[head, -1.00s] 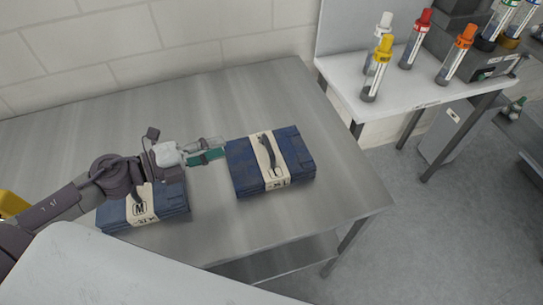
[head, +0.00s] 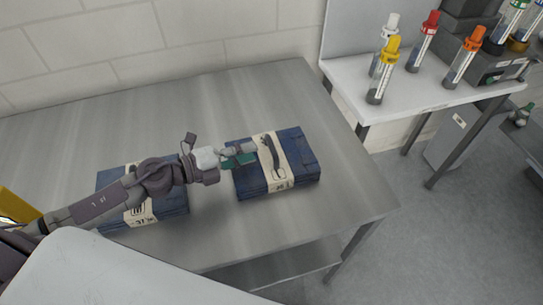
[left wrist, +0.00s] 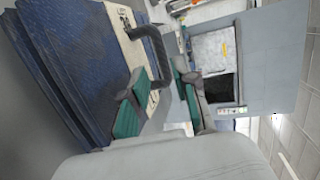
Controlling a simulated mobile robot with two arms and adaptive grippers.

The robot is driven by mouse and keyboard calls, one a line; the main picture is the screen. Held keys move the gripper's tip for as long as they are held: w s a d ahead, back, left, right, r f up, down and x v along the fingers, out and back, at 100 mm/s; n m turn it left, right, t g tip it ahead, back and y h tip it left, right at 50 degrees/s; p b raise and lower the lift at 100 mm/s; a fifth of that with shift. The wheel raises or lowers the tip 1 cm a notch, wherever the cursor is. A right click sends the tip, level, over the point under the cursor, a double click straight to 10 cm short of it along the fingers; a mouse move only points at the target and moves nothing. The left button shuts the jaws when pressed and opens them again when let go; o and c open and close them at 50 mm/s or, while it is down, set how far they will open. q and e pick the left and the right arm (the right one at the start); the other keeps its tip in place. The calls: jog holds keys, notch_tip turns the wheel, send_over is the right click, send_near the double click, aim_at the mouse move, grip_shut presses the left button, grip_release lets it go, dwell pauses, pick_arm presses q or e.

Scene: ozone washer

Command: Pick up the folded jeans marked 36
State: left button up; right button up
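A folded blue jeans stack (head: 306,158) with a cream paper band and a dark carry handle (head: 270,152) lies on the metal table. Its band print is too small to read surely. A second banded jeans stack (head: 172,207) lies to the left, partly hidden under my left arm. My left gripper (head: 240,155) is at the left edge of the right stack. In the left wrist view, its green-padded fingers (left wrist: 163,98) are apart, with the handle (left wrist: 156,50) reaching between them; I cannot tell whether they touch it. My right gripper is not in view.
The metal table (head: 225,90) is bare behind the stacks and in front of the right one. A white side table (head: 410,95) with several capped tubes stands at the right, beyond a gap. A block wall (head: 150,40) runs behind.

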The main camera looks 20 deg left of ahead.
aim_at(272, 145)
pick_arm(q)
jog(key=shift+p+x, duration=0.3)
jog(key=shift+x, duration=0.75)
jog(key=shift+w+d+r+p, duration=0.15)
jog(key=shift+d+r+p, duration=0.05)
jog(key=shift+d+p, duration=0.15)
jog(key=p+x, duration=0.1)
jog(key=x, duration=0.2)
jog(key=shift+w+d+p, duration=0.25)
jog(key=shift+p, duration=0.05)
jog(key=shift+w+d+f, duration=0.25)
jog(key=shift+d+f, duration=0.05)
jog(key=shift+s, duration=0.1)
grip_shut()
jog(key=shift+r, duration=0.1)
